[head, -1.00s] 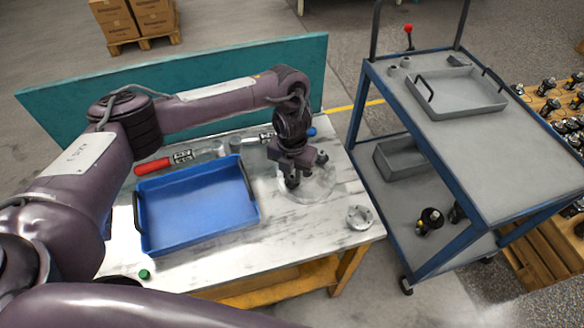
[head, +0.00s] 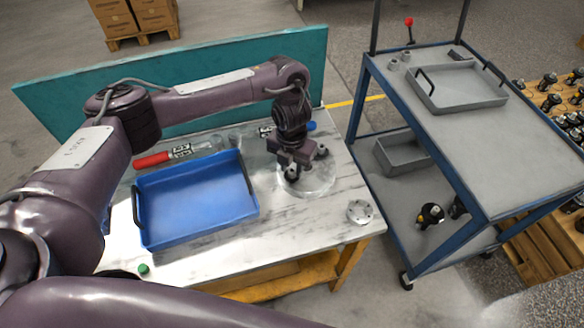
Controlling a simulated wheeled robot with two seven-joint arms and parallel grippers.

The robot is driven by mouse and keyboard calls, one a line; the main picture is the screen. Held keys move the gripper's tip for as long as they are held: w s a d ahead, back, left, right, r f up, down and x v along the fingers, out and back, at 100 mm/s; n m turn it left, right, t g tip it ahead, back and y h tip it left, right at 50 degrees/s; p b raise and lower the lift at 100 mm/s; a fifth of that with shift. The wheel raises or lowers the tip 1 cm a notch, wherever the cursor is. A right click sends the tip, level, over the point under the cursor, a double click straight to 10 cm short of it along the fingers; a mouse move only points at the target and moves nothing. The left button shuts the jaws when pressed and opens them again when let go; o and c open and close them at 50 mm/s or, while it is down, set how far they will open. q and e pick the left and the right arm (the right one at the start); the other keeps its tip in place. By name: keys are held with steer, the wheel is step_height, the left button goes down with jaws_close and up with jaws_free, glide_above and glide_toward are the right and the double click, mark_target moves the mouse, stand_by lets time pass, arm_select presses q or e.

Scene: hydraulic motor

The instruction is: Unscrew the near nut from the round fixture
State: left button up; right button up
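The round fixture (head: 322,184) is a pale, see-through disc on the right part of the white workbench. My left gripper (head: 291,173) points down over its left part. A small dark grey piece, possibly the near nut, shows at the fingertips, but the gripper hides most of it. I cannot tell whether the fingers are closed on it or only around it. My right gripper is out of view; only a dark arm link crosses the bottom left.
A blue tray (head: 152,240) lies left of the fixture. A red-handled tool (head: 152,160) lies behind it. A round metal flange (head: 360,211) sits near the bench's right corner. A teal panel (head: 60,88) stands behind. A grey cart (head: 490,150) stands to the right.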

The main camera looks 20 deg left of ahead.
arm_select(q)
steer(key=shift+f+m, duration=0.3)
steer(key=shift+m, duration=0.7)
steer(key=m+b, duration=0.2)
steer(key=m, duration=0.2)
steer(key=shift+m, duration=0.4)
steer(key=shift+r+m, duration=0.2)
steer(key=shift+m, duration=0.7)
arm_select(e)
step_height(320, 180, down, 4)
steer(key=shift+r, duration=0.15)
arm_select(q)
steer(key=shift+c, duration=0.4)
